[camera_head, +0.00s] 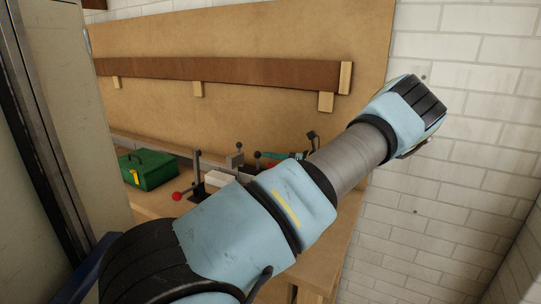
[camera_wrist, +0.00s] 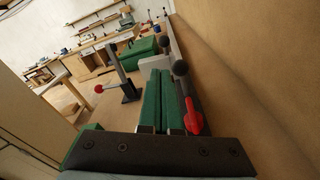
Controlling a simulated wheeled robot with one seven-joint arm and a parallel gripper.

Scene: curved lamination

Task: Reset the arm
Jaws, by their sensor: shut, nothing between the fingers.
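In the wrist view my gripper (camera_wrist: 161,74) reaches forward from the dark bar at the bottom, its two green fingers side by side, shut with nothing between them. In the head view my pale blue and grey arm stretches from bottom left to upper right, its far end in front of the white brick wall (camera_head: 455,185). The gripper's fingers are not clear there. The arm hides part of the workbench (camera_head: 150,205).
A tan board with a brown wooden strip (camera_head: 230,71) stands behind the bench. On the bench are a green toolbox (camera_head: 150,170), a red-knobbed lever (camera_head: 177,196) and a dark ball-ended post (camera_head: 239,146). In the wrist view a red handle (camera_wrist: 192,118) sits close right of the fingers.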

